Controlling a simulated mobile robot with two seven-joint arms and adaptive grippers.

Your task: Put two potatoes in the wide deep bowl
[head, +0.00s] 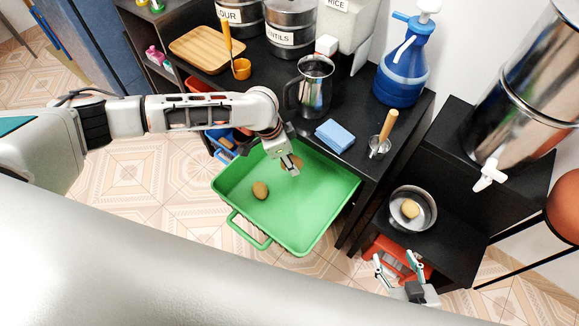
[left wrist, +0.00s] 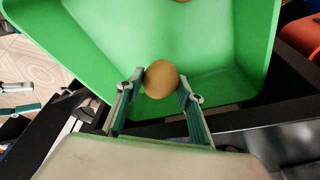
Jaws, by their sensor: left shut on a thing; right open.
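A steel bowl (head: 426,220) stands on a low black shelf at the right, with one potato (head: 410,209) inside. My left gripper (head: 291,168) reaches down into the green bin (head: 316,212). It is shut on a potato (left wrist: 161,79), with a finger on either side; in the head view that potato is partly hidden by the gripper. A loose potato (head: 260,190) lies in the bin, left of the gripper. My right gripper (head: 399,264) is open and empty, below the bowl in the picture.
The black counter above the bin holds a steel pitcher (head: 315,88), a blue sponge (head: 335,136), a wood-handled tool (head: 385,132) and a blue water jug (head: 402,70). A large steel dispenser (head: 520,85) stands above the bowl. A red container (head: 391,254) sits below the bowl's shelf.

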